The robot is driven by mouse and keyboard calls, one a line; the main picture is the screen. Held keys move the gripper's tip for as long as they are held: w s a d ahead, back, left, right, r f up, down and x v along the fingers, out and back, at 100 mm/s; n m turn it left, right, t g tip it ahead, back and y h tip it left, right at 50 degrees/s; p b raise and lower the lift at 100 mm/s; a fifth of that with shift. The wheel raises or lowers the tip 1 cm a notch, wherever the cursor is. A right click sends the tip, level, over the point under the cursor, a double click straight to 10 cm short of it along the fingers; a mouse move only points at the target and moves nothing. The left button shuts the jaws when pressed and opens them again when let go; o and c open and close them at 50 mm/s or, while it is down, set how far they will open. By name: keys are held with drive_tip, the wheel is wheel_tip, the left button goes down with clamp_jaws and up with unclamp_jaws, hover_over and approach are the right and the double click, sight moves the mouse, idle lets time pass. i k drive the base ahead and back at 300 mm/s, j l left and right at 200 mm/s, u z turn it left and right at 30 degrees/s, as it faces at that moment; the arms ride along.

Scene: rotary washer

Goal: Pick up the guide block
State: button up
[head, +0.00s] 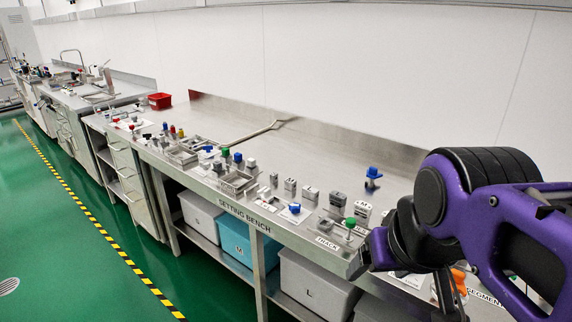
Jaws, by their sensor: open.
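I cannot tell for sure which part is the guide block. Several small grey metal blocks stand along the bench, among them one at the middle (290,185), one to its right (310,193), a larger one (338,199) and one near my arm (363,211). My purple and black arm reaches in from the right over the near end of the bench. My gripper (449,294) seems to be the dark part low behind the arm, partly hidden and cut by the bottom edge. It is open, and no block shows between its fingers.
The steel setting bench (243,125) has a raised back edge. Bins (312,287) stand underneath. The green floor (60,240) at left is clear.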

sight(338, 198)
drive_tip(key=z, duration=0.35)
drive_tip(key=i+j+z, duration=0.15)
drive_tip(key=j+z, duration=0.25)
drive_tip(key=i+j+z, duration=0.1)
drive_tip(key=z, duration=0.25)
drive_tip(key=i+j+z, duration=0.1)
drive_tip(key=j, duration=0.35)
drive_tip(key=j+z, duration=0.15)
drive_tip(key=j, duration=0.3)
